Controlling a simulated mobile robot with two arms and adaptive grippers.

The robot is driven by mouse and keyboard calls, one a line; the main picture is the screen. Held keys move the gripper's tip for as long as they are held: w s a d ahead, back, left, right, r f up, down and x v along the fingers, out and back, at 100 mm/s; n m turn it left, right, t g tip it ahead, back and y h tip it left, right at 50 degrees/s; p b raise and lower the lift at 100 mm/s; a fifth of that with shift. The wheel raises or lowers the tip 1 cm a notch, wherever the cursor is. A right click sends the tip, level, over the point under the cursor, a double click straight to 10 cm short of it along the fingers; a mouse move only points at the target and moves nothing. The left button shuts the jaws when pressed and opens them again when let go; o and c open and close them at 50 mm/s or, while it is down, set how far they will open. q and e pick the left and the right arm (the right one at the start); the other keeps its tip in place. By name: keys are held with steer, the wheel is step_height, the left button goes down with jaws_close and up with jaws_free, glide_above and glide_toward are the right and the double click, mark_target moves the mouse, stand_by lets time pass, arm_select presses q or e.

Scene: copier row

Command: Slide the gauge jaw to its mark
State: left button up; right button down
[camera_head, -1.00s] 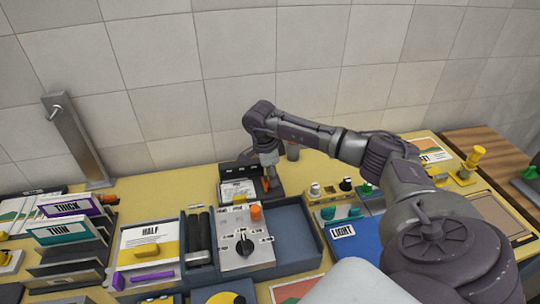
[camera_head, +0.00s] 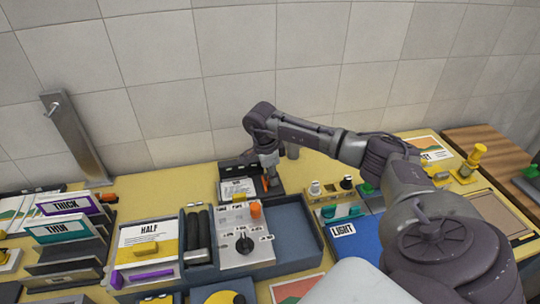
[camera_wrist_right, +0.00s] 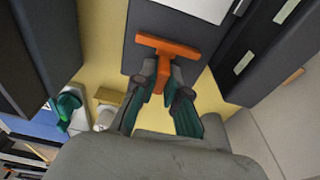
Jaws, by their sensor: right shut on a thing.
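The gauge jaw is an orange T-shaped piece (camera_wrist_right: 168,48) on a dark grey gauge body (camera_wrist_right: 190,28) in the right wrist view. In the head view the orange jaw (camera_head: 265,183) shows small beside a white sheet at the back of the table. My right gripper (camera_wrist_right: 163,80) is shut on the stem of the orange jaw, with a fingertip on each side. In the head view the right gripper (camera_head: 268,170) reaches down onto it and hides part of it. The mark cannot be made out. My left gripper is not in view.
A control panel with a black dial (camera_head: 244,245) and an orange knob (camera_head: 255,209) stands in front of the gauge. A blue-grey tray (camera_head: 290,243) lies to its right. A HALF box (camera_head: 147,270) and THICK and THIN folders (camera_head: 60,232) stand left. A tiled wall is behind.

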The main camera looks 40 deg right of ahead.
mark_target(264, 183)
steer(key=shift+w+a, duration=0.1)
steer(key=shift+a, duration=0.05)
steer(key=shift+w+a, duration=0.3)
steer(key=shift+a, duration=0.3)
steer(key=shift+w+a, duration=0.3)
steer(key=shift+a, duration=0.3)
steer(key=c, duration=1.4)
jaws_free()
steer(key=shift+o, duration=0.2)
steer(key=shift+r+p, duration=1.7)
steer(key=shift+r, duration=0.85)
steer(key=shift+d, duration=0.1)
